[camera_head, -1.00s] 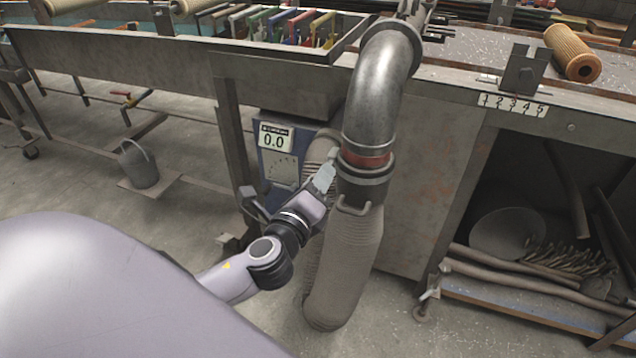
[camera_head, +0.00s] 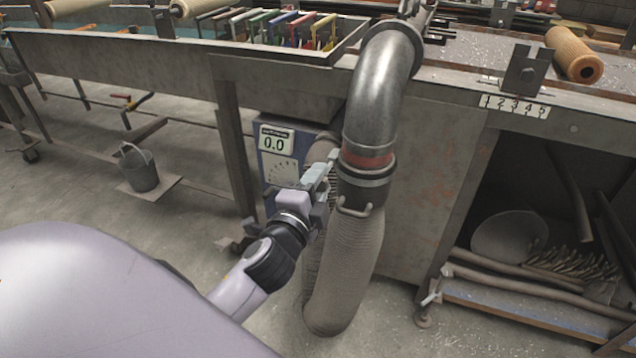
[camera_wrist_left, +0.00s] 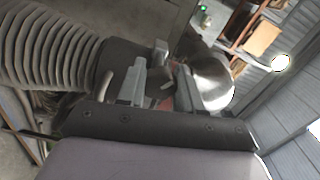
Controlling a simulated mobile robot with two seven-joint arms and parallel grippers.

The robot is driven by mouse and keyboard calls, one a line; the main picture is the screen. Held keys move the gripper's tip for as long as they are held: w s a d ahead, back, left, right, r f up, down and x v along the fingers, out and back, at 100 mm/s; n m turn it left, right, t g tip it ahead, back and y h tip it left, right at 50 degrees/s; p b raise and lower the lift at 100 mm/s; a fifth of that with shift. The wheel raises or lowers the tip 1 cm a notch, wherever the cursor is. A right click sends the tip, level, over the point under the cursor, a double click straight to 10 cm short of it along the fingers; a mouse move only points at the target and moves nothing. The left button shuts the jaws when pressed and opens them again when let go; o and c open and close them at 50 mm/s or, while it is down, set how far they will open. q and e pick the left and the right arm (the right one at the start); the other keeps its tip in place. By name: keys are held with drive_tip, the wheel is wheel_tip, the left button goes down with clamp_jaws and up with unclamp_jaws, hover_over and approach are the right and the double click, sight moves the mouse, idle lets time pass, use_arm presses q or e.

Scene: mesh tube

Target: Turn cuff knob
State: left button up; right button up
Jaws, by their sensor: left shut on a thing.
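A dark cuff (camera_head: 365,182) joins a shiny metal elbow pipe (camera_head: 380,90) to a grey ribbed hose (camera_head: 352,250). A red band (camera_head: 368,160) shows just above the cuff. My left gripper (camera_head: 328,168) is at the left side of the cuff, by the red band. In the left wrist view my left gripper (camera_wrist_left: 160,72) has its two fingers at the cuff (camera_wrist_left: 122,62), shut on the cuff knob, which is mostly hidden between them. The ribbed hose (camera_wrist_left: 50,48) runs off to the left there. My right gripper is not in view.
The metal bench (camera_head: 280,75) runs across above.

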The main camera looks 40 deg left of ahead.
use_arm(q)
drive_tip(key=shift+a+n, duration=0.15)
drive_tip(key=shift+n, duration=0.35)
drive_tip(key=o, duration=1)
drive_tip(key=shift+o, duration=0.2)
drive_tip(key=shift+s, duration=0.1)
drive_tip(key=v, duration=0.7)
drive_tip(key=shift+b, duration=0.3)
